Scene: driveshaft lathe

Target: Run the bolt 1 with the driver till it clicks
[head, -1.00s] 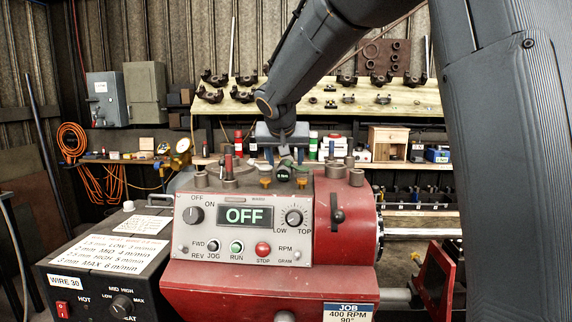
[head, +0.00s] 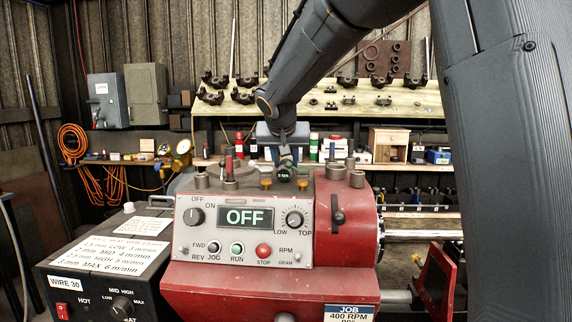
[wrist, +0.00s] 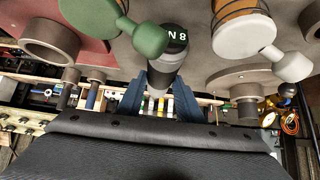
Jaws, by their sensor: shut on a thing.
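My gripper (head: 285,155) points down over the top of the red lathe headstock. Its blue fingers, also in the wrist view (wrist: 160,100), are shut on the driver (wrist: 164,68), a dark, upright-looking cylinder. Its round black cap reads "8 N" in the wrist view. In the head view the driver (head: 285,173) shows a green-edged dark face just behind the control panel. I cannot make out bolt 1 or the driver's tip. Whether the driver sits on a bolt is hidden.
A green-knobbed lever (wrist: 150,38) and a white-knobbed lever (wrist: 292,65) are close to the driver. Grey bosses (head: 336,172) stand on the headstock. The control panel (head: 243,230) reads OFF. A shelf with parts (head: 350,98) is behind.

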